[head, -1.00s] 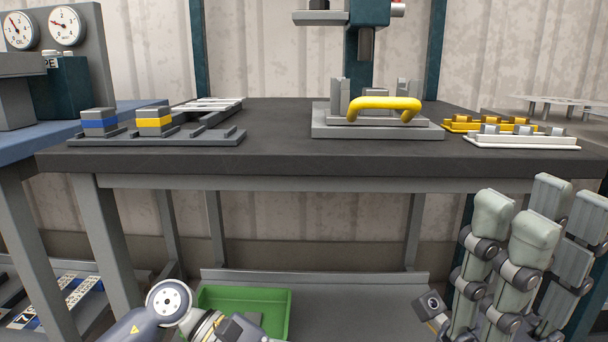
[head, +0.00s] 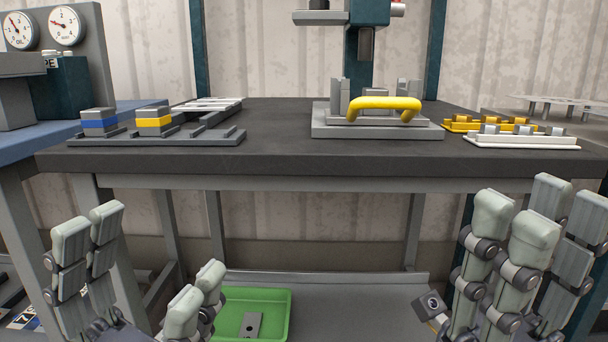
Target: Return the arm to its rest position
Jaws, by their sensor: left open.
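My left gripper (head: 140,265) is at the lower left, in front of the bench. Its fingers point up and stand wide apart, with nothing between them. My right gripper (head: 540,235) is at the lower right, in front of the bench's right end. Its fingers point up in two groups, apart, with nothing seen between them. The lower parts of both hands run out of the picture.
The dark bench (head: 280,160) carries a fixture with a yellow handle (head: 385,103), a grey tray with blue and yellow-banded blocks (head: 155,121), and yellow and white racks (head: 520,140). Below, a green bin (head: 283,300) holds a flat grey piece (head: 251,325).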

